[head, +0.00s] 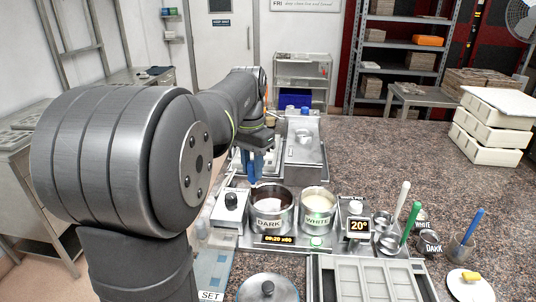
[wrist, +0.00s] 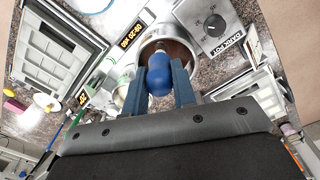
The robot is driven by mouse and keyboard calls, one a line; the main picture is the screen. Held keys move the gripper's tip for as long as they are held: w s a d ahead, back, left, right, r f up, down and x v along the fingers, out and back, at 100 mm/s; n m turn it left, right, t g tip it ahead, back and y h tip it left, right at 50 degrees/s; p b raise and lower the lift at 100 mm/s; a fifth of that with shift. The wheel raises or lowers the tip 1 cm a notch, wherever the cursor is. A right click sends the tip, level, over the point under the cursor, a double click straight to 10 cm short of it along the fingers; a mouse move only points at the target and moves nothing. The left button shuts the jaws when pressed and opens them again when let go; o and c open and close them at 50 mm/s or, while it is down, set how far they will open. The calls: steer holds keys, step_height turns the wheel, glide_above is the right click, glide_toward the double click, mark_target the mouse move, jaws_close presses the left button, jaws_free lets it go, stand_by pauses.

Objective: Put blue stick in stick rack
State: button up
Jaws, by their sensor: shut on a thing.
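A blue stick (head: 473,226) leans upright in a steel cup (head: 460,249) at the right of the head view, far from my gripper. A green stick (head: 410,223) and a white stick (head: 402,198) stand by small metal cups (head: 388,243); I cannot tell whether this is the stick rack. My gripper (head: 254,172) points down above the dark pot (head: 270,220). In the wrist view my gripper (wrist: 160,88) is shut on a rounded blue thing (wrist: 159,76) with a pale part beyond it. Its lower part is hidden.
The white pot (head: 317,222) stands right of the dark pot, with a temperature display (head: 359,226) beside it. The counter's back right is mostly clear before stacked white boxes (head: 490,130).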

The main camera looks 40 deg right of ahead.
steer(key=s+a+f, duration=0.3)
steer(key=a+f, duration=0.1)
steer(key=a, duration=0.3)
steer(key=s+a+f, duration=0.3)
steer(key=a, duration=0.4)
steer(key=shift+a+f, duration=0.15)
steer(key=shift+f, duration=0.2)
steer(key=shift+f, duration=0.1)
stand_by(0.7)
steer(key=shift+f, duration=2.9)
steer(key=o, duration=1.1)
steer(key=shift+c, duration=0.2)
steer(key=shift+o, duration=0.4)
